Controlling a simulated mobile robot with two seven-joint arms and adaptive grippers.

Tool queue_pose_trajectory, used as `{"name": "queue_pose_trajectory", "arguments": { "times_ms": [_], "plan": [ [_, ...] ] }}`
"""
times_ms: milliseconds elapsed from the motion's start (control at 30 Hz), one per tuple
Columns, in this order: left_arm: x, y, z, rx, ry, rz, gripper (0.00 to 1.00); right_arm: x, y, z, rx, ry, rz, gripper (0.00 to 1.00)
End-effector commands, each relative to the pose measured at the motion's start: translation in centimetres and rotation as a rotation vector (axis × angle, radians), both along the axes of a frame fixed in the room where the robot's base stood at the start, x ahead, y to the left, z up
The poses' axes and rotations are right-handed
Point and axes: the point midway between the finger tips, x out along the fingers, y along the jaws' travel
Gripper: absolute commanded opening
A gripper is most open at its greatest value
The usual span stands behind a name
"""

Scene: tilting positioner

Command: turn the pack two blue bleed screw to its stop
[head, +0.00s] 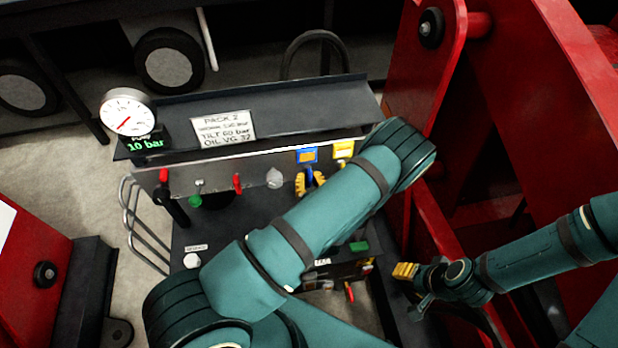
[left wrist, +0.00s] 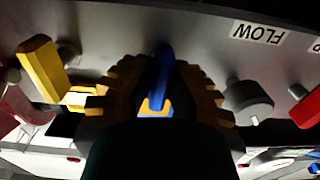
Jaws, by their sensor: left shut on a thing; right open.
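The blue bleed screw (head: 309,174) is on the front panel of the pack marked PACK 2, below a blue tag (head: 307,155). In the left wrist view the blue screw (left wrist: 161,75) stands between two ribbed yellow finger pads. My left gripper (head: 311,183) is shut on it, and it also shows in the left wrist view (left wrist: 158,92). My left forearm hides part of the panel's right side and the area below. My right gripper (head: 411,286) is open and apart from the panel, near the red frame at the right.
A yellow tag (head: 343,149) is right of the blue one; a yellow handle (left wrist: 40,68) and grey knob (left wrist: 248,102) flank the screw. The gauge display (head: 145,146) reads 10 bar. A red frame (head: 500,110) stands at right.

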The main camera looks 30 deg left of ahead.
Motion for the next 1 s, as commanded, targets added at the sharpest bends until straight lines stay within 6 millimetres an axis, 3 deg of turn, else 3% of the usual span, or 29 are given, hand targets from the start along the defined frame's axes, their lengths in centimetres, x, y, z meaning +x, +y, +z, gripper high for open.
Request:
{"name": "queue_pose_trajectory", "arguments": {
  "times_ms": [667, 700, 767, 800, 1000],
  "plan": [
    [0.13, 0.05, 0.17, -0.052, -0.046, 0.0, 0.0, 0.0, 0.0, 0.01, 0.0, 0.0, 0.0, 0.47],
    [0.12, 0.06, 0.17, -0.051, -0.045, 0.0, 0.19, 0.0, 0.0, 0.01, 0.0, 0.0, 0.0, 0.47],
    [0.11, 0.05, 0.16, -0.051, -0.045, 0.0, 0.4, 0.0, 0.0, 0.01, 0.0, 0.0, 0.0, 0.47],
    [0.1, 0.04, 0.14, -0.052, -0.044, 0.0, 0.45, 0.0, 0.0, 0.01, 0.0, 0.0, 0.0, 0.47],
    [0.05, 0.02, 0.07, -0.052, -0.042, 0.0, 0.45, 0.0, 0.0, 0.0, 0.0, 0.0, 0.0, 0.47]
  ]
}}
